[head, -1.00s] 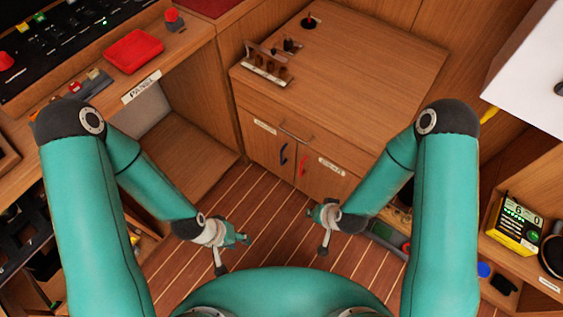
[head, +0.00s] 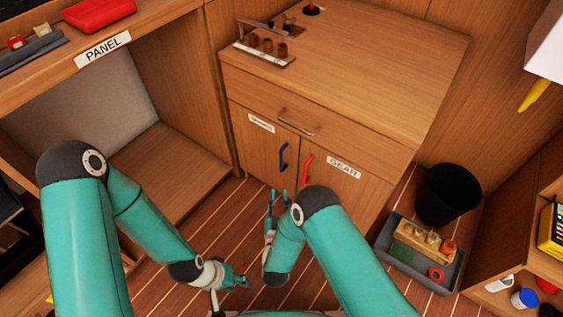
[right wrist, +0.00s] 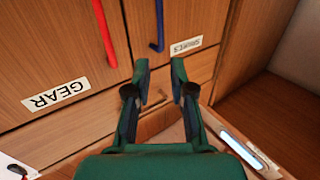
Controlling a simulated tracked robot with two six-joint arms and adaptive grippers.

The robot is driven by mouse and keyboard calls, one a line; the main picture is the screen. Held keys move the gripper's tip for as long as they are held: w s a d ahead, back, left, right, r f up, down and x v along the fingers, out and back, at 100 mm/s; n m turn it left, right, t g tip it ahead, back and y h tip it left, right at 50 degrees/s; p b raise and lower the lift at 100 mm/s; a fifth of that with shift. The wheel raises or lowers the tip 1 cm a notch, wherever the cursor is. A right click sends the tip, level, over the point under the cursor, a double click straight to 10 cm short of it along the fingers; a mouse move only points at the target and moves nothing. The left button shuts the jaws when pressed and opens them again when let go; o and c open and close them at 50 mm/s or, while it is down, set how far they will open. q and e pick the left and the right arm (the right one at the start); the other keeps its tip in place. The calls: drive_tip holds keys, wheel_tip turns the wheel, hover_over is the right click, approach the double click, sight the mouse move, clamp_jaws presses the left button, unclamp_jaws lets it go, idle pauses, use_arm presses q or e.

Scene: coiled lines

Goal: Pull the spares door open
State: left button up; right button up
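The spares door (head: 259,151) is the left cabinet door and looks shut. Its label (right wrist: 194,44) reads SPARES in the right wrist view. Its blue handle (head: 283,157) is upright near the door's inner edge and also shows in the right wrist view (right wrist: 159,22). My right gripper (head: 278,194) is open and empty, in front of the cabinet just below the blue handle; its fingers (right wrist: 159,68) point toward the handle with a visible gap between. My left gripper (head: 238,282) is low over the floor, apart from the cabinet; its finger gap is unclear.
The gear door (head: 335,192) with a red handle (head: 307,168) adjoins on the right. A drawer with a metal handle (head: 296,121) is above both doors. A black bin (head: 448,193) and a grey tray (head: 450,271) stand right of the cabinet. The floor in front is clear.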

sight(281, 160)
drive_tip(key=w+b, duration=0.1)
drive_tip(key=w, duration=0.4)
drive_tip(key=w+b, duration=0.1)
drive_tip(key=w, duration=0.4)
drive_tip(key=w+b, duration=0.1)
drive_tip(key=w, duration=0.3)
drive_tip(key=shift+w+d+b, duration=0.3)
drive_tip(key=shift+w+b, duration=0.05)
drive_tip(key=shift+w, duration=0.05)
clamp_jaws()
